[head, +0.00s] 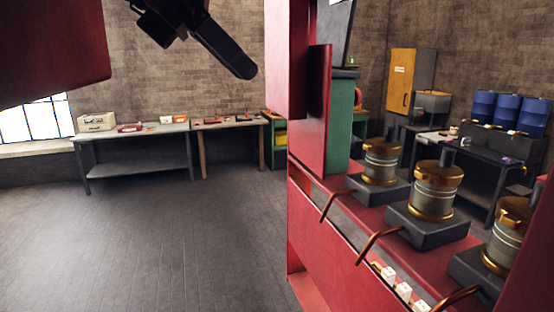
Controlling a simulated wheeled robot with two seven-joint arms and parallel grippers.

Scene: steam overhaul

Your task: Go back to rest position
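My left gripper (205,38) hangs at the top of the head view, left of centre, dark against the brick wall. One long dark finger points down and to the right. The rest is cut off by the top edge, so I cannot tell how far the fingers are apart. I see nothing held in it. My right gripper is not in view.
A red machine frame (306,200) stands close on the right, with brass-topped cylinders (433,190) and copper pipes. A grey workbench (140,135), a wooden table (232,124) and blue barrels (507,110) stand farther back. The floor at left is clear.

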